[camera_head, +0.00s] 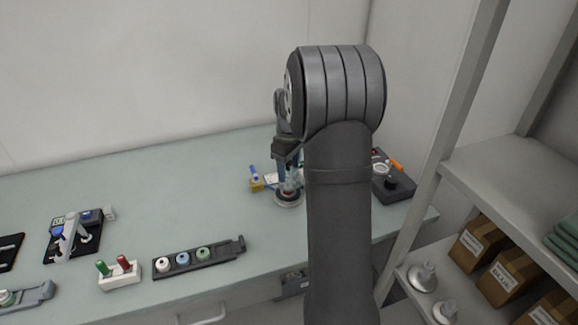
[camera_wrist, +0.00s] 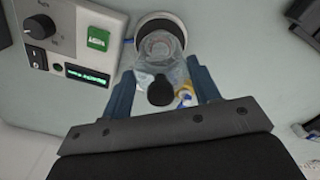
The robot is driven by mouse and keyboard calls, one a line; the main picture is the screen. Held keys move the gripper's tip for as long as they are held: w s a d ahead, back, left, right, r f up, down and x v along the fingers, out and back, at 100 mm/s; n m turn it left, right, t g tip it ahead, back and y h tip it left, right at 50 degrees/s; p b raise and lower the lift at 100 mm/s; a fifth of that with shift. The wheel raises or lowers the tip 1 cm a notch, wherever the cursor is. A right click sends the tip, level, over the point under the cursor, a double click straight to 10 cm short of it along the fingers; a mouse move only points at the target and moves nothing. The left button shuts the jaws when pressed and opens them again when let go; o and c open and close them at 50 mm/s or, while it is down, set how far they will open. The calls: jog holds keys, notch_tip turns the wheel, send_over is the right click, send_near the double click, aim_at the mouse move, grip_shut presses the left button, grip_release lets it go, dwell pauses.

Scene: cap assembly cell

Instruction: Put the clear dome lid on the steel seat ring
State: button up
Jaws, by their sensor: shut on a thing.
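The clear dome lid (camera_wrist: 163,68), with a black knob (camera_wrist: 160,90) on top, is between the two blue fingers of my gripper (camera_wrist: 164,80) in the wrist view. My gripper (camera_head: 284,176) is shut on the lid and points down at the table. The steel seat ring (camera_head: 289,203) is a round base on the table directly under the lid (camera_head: 291,186). Its pale rim (camera_wrist: 158,16) shows behind the lid in the wrist view. The lid hides much of the ring, and I cannot tell whether the two touch.
A control box (camera_wrist: 75,45) with a knob and a green display stands close beside the ring. A rack of round caps (camera_head: 195,257) lies front left. The back left of the table (camera_head: 150,180) is clear.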

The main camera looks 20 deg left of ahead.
jog(key=shift+f, duration=0.15)
jog(key=shift+f, duration=0.65)
jog(key=shift+f, duration=0.15)
jog(key=shift+f, duration=0.25)
jog(key=shift+f, duration=0.25)
dwell(0.8)
jog(key=o, duration=1.1)
jog(key=shift+c, duration=0.2)
